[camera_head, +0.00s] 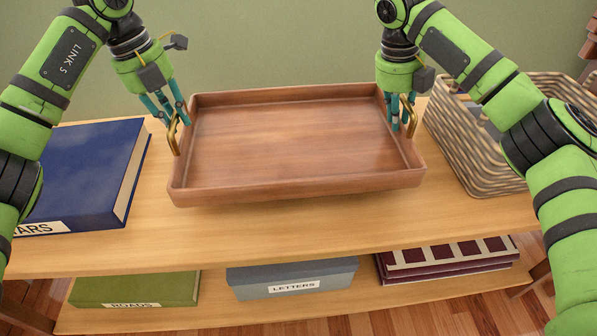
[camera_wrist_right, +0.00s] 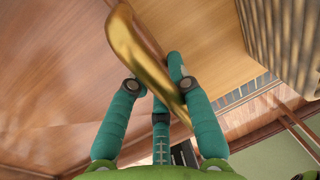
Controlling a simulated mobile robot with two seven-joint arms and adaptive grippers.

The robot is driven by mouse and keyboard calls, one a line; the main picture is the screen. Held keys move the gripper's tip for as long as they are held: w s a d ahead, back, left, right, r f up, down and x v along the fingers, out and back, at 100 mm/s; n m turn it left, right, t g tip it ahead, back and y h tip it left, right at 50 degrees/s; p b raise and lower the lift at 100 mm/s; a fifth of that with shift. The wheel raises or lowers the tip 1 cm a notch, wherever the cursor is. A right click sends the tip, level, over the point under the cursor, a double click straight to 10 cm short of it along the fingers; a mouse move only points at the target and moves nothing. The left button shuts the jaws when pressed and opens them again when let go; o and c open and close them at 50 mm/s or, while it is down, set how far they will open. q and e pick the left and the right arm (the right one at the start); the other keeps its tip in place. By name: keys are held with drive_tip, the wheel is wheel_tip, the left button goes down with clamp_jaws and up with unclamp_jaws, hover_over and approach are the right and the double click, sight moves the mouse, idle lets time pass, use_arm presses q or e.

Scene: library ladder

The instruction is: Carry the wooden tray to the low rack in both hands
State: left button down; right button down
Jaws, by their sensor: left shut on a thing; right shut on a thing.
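The wooden tray (camera_head: 290,145) is empty, reddish brown, with a brass handle on each short side. It is over the middle of the wooden rack top (camera_head: 300,225); a shadow shows under its near edge, and I cannot tell whether it touches. My left gripper (camera_head: 178,122) is shut on the left brass handle (camera_head: 173,135). My right gripper (camera_head: 402,122) is shut on the right brass handle (camera_head: 411,118). In the right wrist view the fingers close around that brass handle (camera_wrist_right: 150,55), with the tray floor (camera_wrist_right: 60,80) at the left.
A big blue book (camera_head: 80,175) lies left of the tray. A woven basket (camera_head: 470,150) stands close on the right. The lower shelf holds a green book (camera_head: 135,289), a grey box labelled LETTERS (camera_head: 292,279) and maroon albums (camera_head: 445,261). The rack top's front strip is clear.

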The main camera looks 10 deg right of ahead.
sight(181, 136)
use_arm(q)
drive_tip(key=shift+d+r, duration=0.2)
drive_tip(key=shift+d, duration=0.1)
use_arm(e)
drive_tip(key=shift+a, duration=0.2)
use_arm(q)
drive_tip(key=shift+f, duration=0.2)
use_arm(e)
drive_tip(key=shift+f, duration=0.15)
